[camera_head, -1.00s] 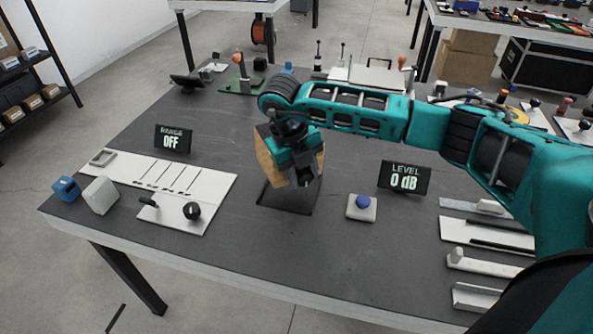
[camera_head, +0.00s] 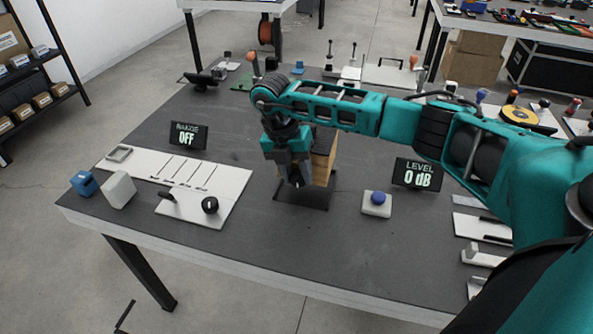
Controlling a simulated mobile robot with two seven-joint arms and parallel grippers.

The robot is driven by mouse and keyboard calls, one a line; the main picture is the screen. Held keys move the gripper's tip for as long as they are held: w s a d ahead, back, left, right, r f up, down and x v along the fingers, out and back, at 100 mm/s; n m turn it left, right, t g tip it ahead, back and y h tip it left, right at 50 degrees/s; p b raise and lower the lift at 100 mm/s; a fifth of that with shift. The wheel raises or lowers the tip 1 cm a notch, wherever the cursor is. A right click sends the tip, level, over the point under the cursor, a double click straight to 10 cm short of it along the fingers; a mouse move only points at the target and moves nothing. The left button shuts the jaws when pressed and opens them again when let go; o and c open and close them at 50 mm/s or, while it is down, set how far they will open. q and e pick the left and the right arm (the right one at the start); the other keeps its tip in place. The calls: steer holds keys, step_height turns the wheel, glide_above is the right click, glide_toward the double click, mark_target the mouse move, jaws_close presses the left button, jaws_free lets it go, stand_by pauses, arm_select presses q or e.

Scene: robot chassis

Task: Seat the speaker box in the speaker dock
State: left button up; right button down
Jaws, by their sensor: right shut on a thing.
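The speaker box (camera_head: 324,158) is a wooden-brown box with a dark face, just right of and partly behind my right gripper (camera_head: 297,180). My right gripper points down and is shut on it. The speaker dock (camera_head: 318,204) looks like a dark square outline on the table, directly under the box. The gripper and box hide much of the dock. I cannot tell whether the box touches the dock or hangs just above it. My left gripper is not in view.
A LEVEL display (camera_head: 417,174) reading 0 dB and a blue button (camera_head: 378,198) on a white base stand to the right. A RANGE display (camera_head: 187,136) reading OFF and a white panel (camera_head: 228,188) are to the left. The table front is clear.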

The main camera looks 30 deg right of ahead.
steer(key=shift+f+b, duration=1.85)
steer(key=shift+f, duration=1.4)
steer(key=shift+f+b, duration=0.2)
steer(key=shift+b, duration=0.2)
steer(key=c, duration=0.6)
jaws_free()
steer(key=shift+f, duration=0.1)
steer(key=v, duration=1.3)
steer(key=shift+a, duration=0.1)
